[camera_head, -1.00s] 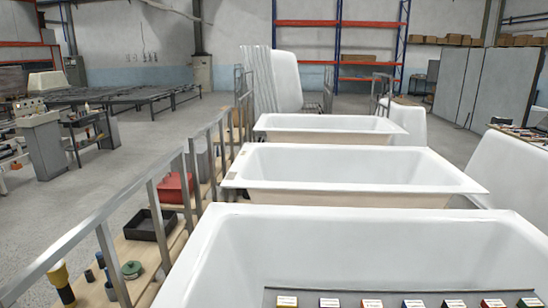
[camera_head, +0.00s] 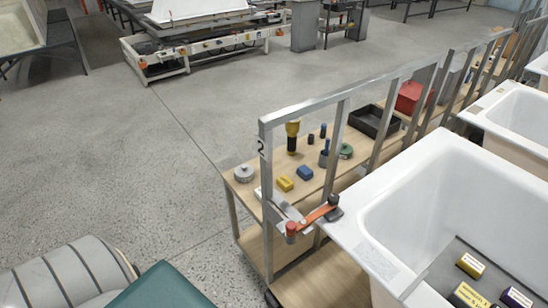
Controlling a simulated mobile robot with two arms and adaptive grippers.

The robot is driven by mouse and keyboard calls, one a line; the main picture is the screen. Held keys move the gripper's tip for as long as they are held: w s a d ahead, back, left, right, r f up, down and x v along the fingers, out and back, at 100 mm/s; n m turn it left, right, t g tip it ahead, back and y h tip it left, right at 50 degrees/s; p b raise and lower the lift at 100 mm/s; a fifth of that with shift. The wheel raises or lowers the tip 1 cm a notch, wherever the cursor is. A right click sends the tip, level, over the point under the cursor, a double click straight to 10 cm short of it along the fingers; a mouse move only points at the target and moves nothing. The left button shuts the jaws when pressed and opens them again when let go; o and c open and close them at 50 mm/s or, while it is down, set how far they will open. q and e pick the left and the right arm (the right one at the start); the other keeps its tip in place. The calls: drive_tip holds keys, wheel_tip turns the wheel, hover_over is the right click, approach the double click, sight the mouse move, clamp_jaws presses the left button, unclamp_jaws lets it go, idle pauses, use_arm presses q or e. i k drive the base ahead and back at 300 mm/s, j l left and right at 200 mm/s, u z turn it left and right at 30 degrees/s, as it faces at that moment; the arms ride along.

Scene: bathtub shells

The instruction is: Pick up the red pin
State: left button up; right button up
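A small red cylindrical piece (camera_head: 291,229), which looks like the red pin, is at the near corner of the wooden bench beside the metal rail. It is at the left end of an orange bar (camera_head: 318,214), and I cannot tell if they are joined. A dark knob (camera_head: 333,202) is at the bar's other end, by the bathtub's rim. A flat metal piece (camera_head: 285,208) lies just behind. Neither of my grippers is in view.
The wooden bench (camera_head: 262,192) holds yellow and blue blocks, a grey round part, a yellow-black tool and a black tray (camera_head: 374,121). A metal rail (camera_head: 340,96) runs along it. The white bathtub (camera_head: 375,225) is at right. Open concrete floor (camera_head: 150,170) lies left.

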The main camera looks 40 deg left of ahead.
sight(290, 226)
drive_tip(key=u, duration=1)
